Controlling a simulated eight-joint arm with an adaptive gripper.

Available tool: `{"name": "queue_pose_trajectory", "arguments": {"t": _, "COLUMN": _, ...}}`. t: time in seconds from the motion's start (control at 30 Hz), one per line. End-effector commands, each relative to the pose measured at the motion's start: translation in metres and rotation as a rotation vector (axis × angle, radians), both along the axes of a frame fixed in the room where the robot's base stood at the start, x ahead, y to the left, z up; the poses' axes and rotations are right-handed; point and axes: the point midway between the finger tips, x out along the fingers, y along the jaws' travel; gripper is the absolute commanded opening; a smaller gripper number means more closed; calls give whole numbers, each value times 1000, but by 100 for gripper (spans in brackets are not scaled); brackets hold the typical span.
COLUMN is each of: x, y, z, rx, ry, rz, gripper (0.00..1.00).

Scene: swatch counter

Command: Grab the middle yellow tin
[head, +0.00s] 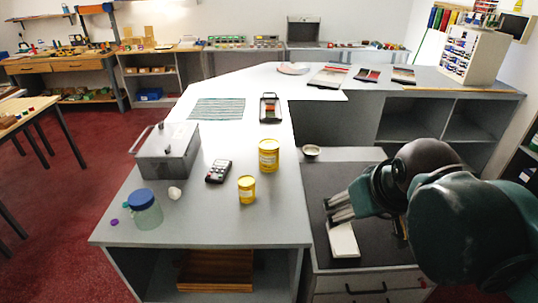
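I see two yellow tins on the grey counter (215,225). The larger yellow tin (268,156) stands upright farther back. The smaller yellow tin (247,190) stands upright nearer the front and slightly left. A third yellow tin does not show, so I cannot tell which is the middle one. My gripper (329,208) is to the right of both tins, over the lower dark surface, with its fingers pointing left. It touches neither tin. The fingers are small and seen at an angle, so their opening is unclear.
A black remote-like device (218,172) lies left of the tins. A grey metal box (167,155) and a blue-lidded jar (146,210) stand farther left. A white block (343,240) lies below my gripper, and a small bowl (311,151) sits behind it. The counter's front right is clear.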

Motion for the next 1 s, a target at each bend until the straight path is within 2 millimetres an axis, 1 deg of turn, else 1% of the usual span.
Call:
{"name": "queue_pose_trajectory", "arguments": {"t": 0.03, "x": 7, "y": 1, "z": 8, "rx": -12, "ry": 6, "rz": 21, "gripper": 66}}
{"name": "queue_pose_trajectory", "arguments": {"t": 0.1, "x": 16, "y": 4, "z": 15, "rx": -35, "ry": 18, "rz": 58, "gripper": 66}}
{"name": "queue_pose_trajectory", "arguments": {"t": 0.4, "x": 60, "y": 14, "z": 42, "rx": -140, "ry": 72, "rz": 232, "gripper": 66}}
{"name": "queue_pose_trajectory", "arguments": {"t": 0.7, "x": 106, "y": 28, "z": 62, "rx": -236, "ry": 124, "rz": 410, "gripper": 66}}
{"name": "queue_pose_trajectory", "arguments": {"t": 1.0, "x": 154, "y": 44, "z": 74, "rx": -326, "ry": 176, "rz": 591, "gripper": 66}}
